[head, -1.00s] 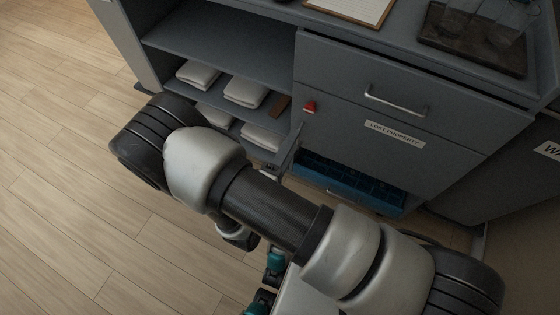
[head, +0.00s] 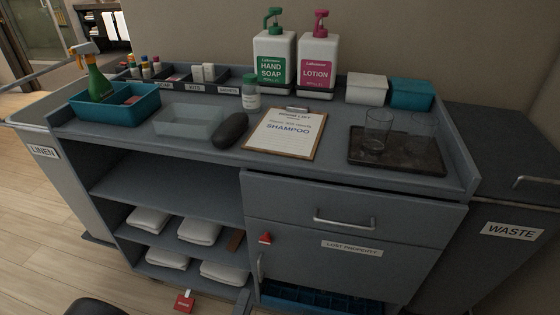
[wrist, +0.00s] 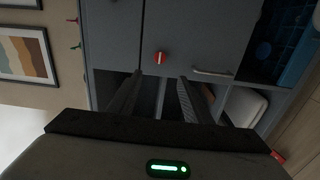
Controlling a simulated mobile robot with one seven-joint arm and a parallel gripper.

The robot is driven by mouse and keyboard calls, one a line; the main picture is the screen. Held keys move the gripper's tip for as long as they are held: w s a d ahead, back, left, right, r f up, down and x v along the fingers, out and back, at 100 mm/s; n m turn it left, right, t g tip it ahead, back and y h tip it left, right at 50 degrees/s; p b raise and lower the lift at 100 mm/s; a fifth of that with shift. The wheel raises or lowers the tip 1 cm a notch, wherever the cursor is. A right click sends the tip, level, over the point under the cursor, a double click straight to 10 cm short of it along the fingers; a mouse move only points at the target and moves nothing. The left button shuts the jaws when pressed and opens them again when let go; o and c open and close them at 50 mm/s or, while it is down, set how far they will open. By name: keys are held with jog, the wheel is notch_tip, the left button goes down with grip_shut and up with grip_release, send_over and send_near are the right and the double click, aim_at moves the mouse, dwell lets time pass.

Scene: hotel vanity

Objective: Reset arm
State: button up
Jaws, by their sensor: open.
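My gripper (wrist: 160,76) shows in the wrist view with its two dark fingers apart and nothing between them. It faces the front of the grey cart, which appears turned in that view. A red latch (wrist: 160,57) and a metal handle (wrist: 211,71) show beyond the fingertips; I cannot tell the exact distance. In the head view the gripper is out of sight; only a dark rounded part of my arm (head: 95,307) shows at the bottom left edge.
The grey cart (head: 350,200) fills the head view, with bottles, a clipboard (head: 287,148), and a dark tray (head: 395,158) with glasses on top. Folded towels (head: 200,229) lie on lower shelves. A blue tray (head: 310,298) sits low. Open floor (head: 40,235) lies left.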

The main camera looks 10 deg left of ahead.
jog(key=w+d+r+m+g+h, duration=0.3)
jog(key=w+d+r+m+h, duration=0.2)
jog(key=r+h, duration=0.25)
jog(key=s+d+r+m+g+y, duration=0.1)
jog(key=d+r+m+g+y, duration=0.1)
jog(key=d+r+m+g, duration=1.15)
jog(key=s+d+r+t+y+p, duration=0.1)
jog(key=d+r+y+p, duration=0.1)
jog(key=r+p, duration=0.5)
jog(key=s+d+r+n+t+y+p, duration=0.1)
jog(key=d+r+p, duration=0.3)
jog(key=r, duration=1.2)
jog(key=s+d+r+t+y+p, duration=0.1)
jog(key=d+r+t+y+p, duration=0.1)
jog(key=r+p, duration=0.8)
jog(key=shift+d+r+y, duration=0.85)
jog(key=shift+d+y, duration=0.05)
jog(key=shift+y, duration=0.15)
jog(key=shift+n, duration=0.25)
